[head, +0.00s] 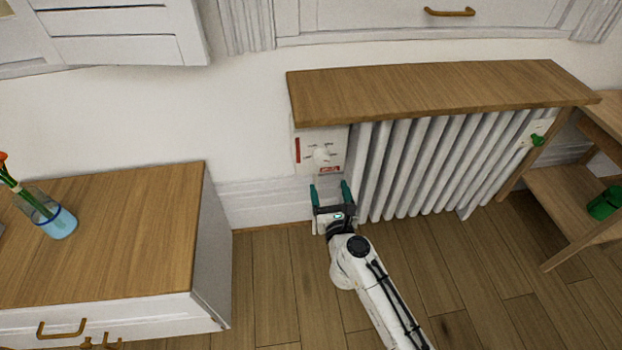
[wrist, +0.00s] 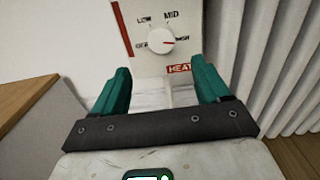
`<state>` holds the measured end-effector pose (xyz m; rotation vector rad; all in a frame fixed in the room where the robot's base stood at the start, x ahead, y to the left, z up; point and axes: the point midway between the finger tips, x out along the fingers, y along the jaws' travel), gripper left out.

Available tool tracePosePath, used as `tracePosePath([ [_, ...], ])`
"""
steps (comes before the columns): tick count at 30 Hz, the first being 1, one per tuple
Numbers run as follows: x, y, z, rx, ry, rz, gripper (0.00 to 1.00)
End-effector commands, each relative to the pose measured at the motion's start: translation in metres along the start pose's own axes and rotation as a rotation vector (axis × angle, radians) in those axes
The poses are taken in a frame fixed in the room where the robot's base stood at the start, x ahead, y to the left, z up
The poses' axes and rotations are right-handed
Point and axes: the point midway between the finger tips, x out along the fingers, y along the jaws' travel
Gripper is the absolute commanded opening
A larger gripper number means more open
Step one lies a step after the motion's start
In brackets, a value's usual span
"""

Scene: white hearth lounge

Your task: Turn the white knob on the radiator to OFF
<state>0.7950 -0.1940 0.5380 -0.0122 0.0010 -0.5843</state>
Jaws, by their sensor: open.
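The white knob (head: 321,155) sits on a pale control plate (head: 304,147) at the left end of the white radiator (head: 415,165). In the wrist view the round knob (wrist: 161,40) carries a red mark that points right, towards the HIGH lettering. LOW and MID are printed above it, OFF to its left, and a red HEAT label (wrist: 180,69) lies below. My gripper (head: 330,187) is open and empty, just below and in front of the knob. Its two green fingers (wrist: 160,72) are spread apart and do not touch the knob.
A wooden shelf board (head: 430,88) overhangs the radiator above the knob. A wood-topped cabinet (head: 120,235) with a vase (head: 55,222) stands at left. A green knob (head: 537,140) is at the radiator's right end, beside a wooden shelf unit (head: 560,190). Floor between cabinet and radiator is clear.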

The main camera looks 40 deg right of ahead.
Motion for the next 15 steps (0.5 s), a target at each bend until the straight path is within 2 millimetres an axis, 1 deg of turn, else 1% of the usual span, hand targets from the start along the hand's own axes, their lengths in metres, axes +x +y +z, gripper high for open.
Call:
tracePosePath([
  [5,0.015,-0.003,0.0,0.017,0.002,-0.014,0.75],
  [8,0.03,-0.003,0.0,0.015,0.001,-0.014,0.75],
  [15,0.075,-0.003,-0.001,0.012,0.001,-0.011,0.75],
])
